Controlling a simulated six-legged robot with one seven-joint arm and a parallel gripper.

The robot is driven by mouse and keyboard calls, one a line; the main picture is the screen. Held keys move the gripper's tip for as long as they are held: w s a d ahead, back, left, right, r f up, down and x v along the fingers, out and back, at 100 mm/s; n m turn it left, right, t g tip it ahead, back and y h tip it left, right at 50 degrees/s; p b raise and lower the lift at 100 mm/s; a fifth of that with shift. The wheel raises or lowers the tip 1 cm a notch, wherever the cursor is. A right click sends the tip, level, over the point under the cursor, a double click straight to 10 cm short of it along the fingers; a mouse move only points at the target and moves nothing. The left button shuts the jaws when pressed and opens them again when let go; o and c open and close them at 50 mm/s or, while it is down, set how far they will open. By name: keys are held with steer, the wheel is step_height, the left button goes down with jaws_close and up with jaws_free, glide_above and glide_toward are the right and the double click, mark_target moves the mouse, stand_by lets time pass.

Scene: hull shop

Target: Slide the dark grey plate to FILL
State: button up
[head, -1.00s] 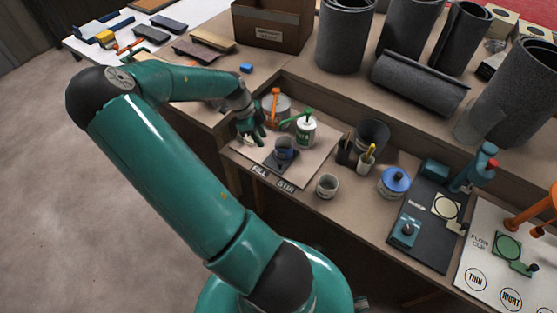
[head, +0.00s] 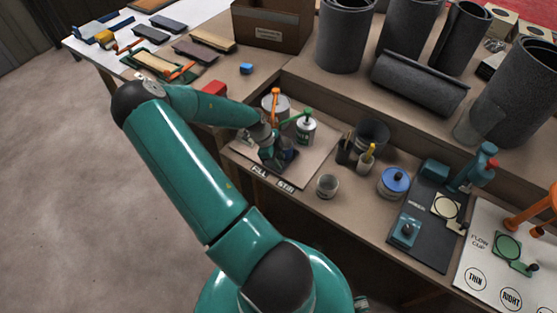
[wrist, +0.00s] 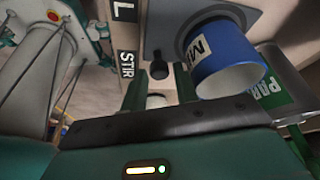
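The dark grey plate (wrist: 165,25) lies on the work board behind the STIR label (wrist: 126,65), with a blue cup (wrist: 226,62) standing on it. A black knob (wrist: 158,68) shows at the plate's near edge. My gripper (head: 272,162) is low over the board and hides much of the plate and cup in the head view. In the wrist view its two fingers stand apart, one to each side of the knob, with gaps visible; I see no contact. The FILL label (head: 259,170) is left of the STIR label on the board's front edge.
A green-topped pump bottle (head: 306,130) and a can with an orange handle (head: 275,105) stand close behind the plate. A small grey cup (head: 327,186) stands to the right, near a brush holder and a blue-lidded jar (head: 394,180).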

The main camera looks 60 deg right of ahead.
steer(key=shift+s+f, duration=0.1)
steer(key=shift+f, duration=0.1)
steer(key=shift+c, duration=0.2)
jaws_close()
steer(key=shift+w+d, duration=0.2)
steer(key=shift+w, duration=0.9)
steer(key=shift+w+d, duration=0.2)
steer(key=shift+w, duration=0.9)
steer(key=shift+o, duration=0.2)
jaws_free()
steer(key=shift+r, duration=0.1)
